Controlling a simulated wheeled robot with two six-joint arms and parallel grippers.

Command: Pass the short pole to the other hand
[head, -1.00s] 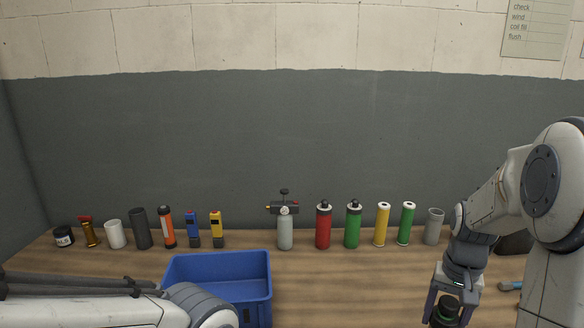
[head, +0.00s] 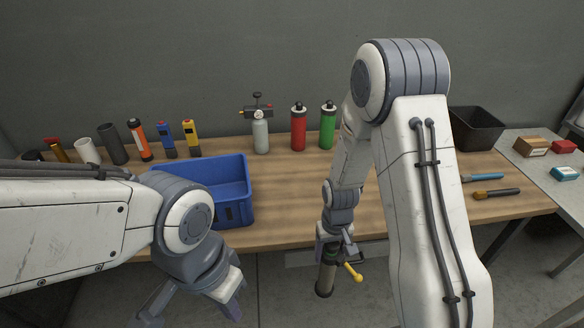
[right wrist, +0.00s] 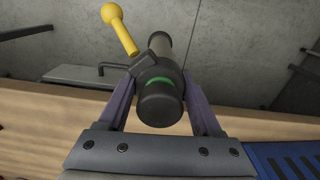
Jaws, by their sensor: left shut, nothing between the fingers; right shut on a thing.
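The short pole (head: 325,279), a dark cylinder with an olive-grey body, hangs below my right gripper (head: 331,245), in front of the bench edge. In the right wrist view its black end cap and green ring (right wrist: 158,92) sit between the two purple fingers, which are shut on it. My left gripper (head: 231,306) is low at the left, shut and empty, partly cut off by the bottom edge and apart from the pole.
A blue bin (head: 246,190) stands on the wooden bench (head: 285,205) between the arms. Bottles and cylinders line the back, including a red one (head: 298,130) and a green one (head: 327,128). A black tray (head: 478,130) and tools lie right. Floor is open below the bench.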

